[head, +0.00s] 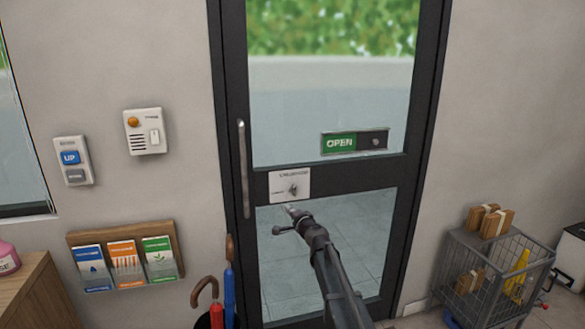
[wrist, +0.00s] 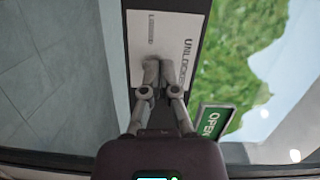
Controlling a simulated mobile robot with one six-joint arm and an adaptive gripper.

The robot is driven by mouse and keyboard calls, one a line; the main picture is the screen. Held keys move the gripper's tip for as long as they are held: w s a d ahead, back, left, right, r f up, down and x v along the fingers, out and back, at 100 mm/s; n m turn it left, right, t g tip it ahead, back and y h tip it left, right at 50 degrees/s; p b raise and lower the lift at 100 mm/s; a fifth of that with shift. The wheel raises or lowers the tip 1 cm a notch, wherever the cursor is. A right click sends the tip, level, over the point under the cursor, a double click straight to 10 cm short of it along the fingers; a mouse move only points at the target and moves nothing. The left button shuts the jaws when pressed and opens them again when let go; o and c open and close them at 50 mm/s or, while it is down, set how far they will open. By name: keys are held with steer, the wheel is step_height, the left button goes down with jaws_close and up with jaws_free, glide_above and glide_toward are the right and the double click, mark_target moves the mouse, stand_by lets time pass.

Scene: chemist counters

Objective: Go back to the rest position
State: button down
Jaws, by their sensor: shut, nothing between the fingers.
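My gripper (head: 291,209) is in front of the glass door, just below the white lock plate (head: 290,184) with its small knob. My arm reaches up to it from the bottom of the head view. In the wrist view my gripper (wrist: 159,66) has its fingers together with nothing held. The lock plate (wrist: 160,28) lies beyond the fingertips, with "UNLOCKED" lettering partly readable. The fingers cover the plate's middle, so I cannot tell the knob's position or whether they touch it. The door's slider sign (head: 354,141) shows green "OPEN"; it also appears in the wrist view (wrist: 212,121).
A vertical door handle (head: 243,168) is left of the plate. A leaflet rack (head: 168,229) and an intercom (head: 146,131) are on the left wall. Umbrellas (head: 230,275) stand low beside the door. A wire basket (head: 480,268) with parcels stands at right.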

steer(key=s+d+f+n+g+p, duration=0.25)
steer(key=s+n+g, duration=0.25)
steer(key=s, duration=0.5)
steer(key=s+d+f+n+g+p, duration=0.2)
steer(key=s+f+n+g, duration=0.25)
steer(key=s, duration=0.55)
steer(key=s+d+f+n+g+h+p, duration=0.1)
steer(key=s+d+g+h, duration=0.2)
steer(key=s+d, duration=0.4)
steer(key=s+d+f+g+h+p, duration=0.2)
steer(key=s+d+h, duration=0.3)
steer(key=s, duration=0.7)
steer(key=shift+d+n+g, duration=0.35)
steer(key=shift+d+g, duration=0.2)
steer(key=shift+d, duration=0.45)
steer(key=shift+w, duration=0.1)
